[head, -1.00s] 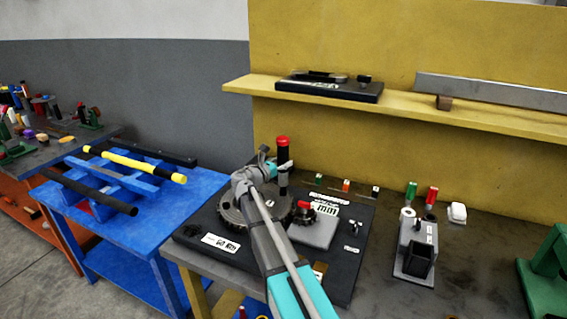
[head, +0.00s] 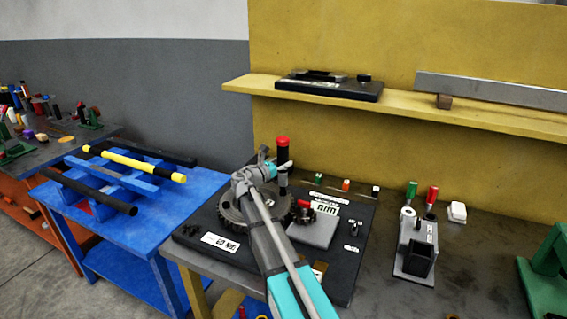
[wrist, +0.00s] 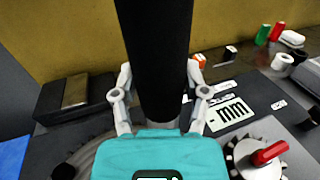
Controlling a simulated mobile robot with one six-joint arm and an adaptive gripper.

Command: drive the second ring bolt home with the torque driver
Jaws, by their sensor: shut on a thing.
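The torque driver (head: 283,154) stands upright, black with a red cap, in the head view. My gripper (head: 283,170) is shut on it. In the wrist view the driver's black body (wrist: 156,50) fills the middle between the two fingers of my gripper (wrist: 160,112). Its lower end is over the toothed round ring (head: 230,212) of the positioner, and my arm covers part of that ring. The ring bolts and the driver's tip are hidden, so I cannot tell whether the tip touches a bolt.
A grey block with a red-handled knob (head: 303,206) stands right of the ring on the black base plate (head: 345,270). A grey holder (head: 415,247) and red and green handled tools (head: 432,196) stand further right. A yellow shelf (head: 410,108) runs behind.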

